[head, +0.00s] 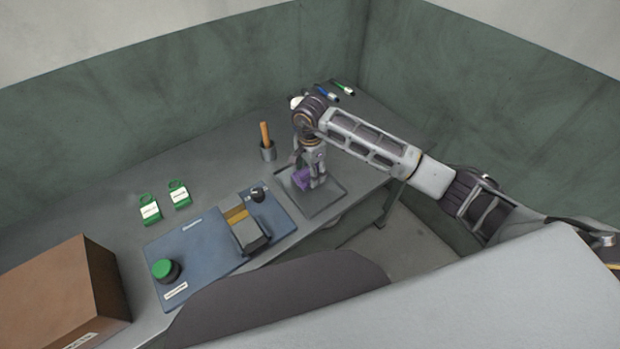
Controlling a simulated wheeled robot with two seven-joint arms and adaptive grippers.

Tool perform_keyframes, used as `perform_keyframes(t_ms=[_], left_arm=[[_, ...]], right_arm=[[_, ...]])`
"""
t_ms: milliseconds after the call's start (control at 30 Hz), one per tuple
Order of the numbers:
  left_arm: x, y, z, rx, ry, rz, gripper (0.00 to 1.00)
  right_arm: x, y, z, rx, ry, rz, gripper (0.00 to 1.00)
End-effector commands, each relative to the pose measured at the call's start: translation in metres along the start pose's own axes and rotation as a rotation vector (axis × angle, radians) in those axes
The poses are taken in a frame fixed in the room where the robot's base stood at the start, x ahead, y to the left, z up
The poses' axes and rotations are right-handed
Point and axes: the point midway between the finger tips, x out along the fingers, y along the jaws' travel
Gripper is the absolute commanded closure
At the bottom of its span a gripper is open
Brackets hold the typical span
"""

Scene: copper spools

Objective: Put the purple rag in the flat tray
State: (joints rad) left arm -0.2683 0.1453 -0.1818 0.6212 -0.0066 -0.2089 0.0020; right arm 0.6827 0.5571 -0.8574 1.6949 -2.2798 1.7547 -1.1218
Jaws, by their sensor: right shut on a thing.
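The purple rag (301,178) is a small bunched cloth at the fingertips of my right gripper (308,182). The gripper points down and is shut on the rag, partly hiding it. Both are over the flat tray (320,203), a thin dark grey tray near the table's front edge, right of the blue board. I cannot tell whether the rag touches the tray. My left gripper is not in view.
The blue board (203,243) holds a device (248,236) and a green-topped knob (165,269). A cup with a wooden handle (267,148) stands behind. Two green-and-white tags (150,208) lie left. Pens (327,92) lie at the back. A brown box (62,295) is at front left.

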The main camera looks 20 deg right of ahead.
Motion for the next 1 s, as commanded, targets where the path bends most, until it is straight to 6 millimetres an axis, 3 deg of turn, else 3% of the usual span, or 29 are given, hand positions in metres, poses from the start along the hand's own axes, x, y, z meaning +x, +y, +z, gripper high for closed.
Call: perform_keyframes(t_ms=[433, 800, 1000], left_arm=[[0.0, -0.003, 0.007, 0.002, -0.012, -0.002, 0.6], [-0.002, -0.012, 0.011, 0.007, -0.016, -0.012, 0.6], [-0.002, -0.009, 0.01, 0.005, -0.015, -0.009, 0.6]], right_arm=[[0.005, 0.0, 0.0, -0.001, 0.001, 0.0, 0.6], [0.039, 0.001, 0.0, -0.001, 0.0, 0.002, 0.6], [0.041, 0.0, 0.0, -0.002, 0.001, 0.0, 0.6]])
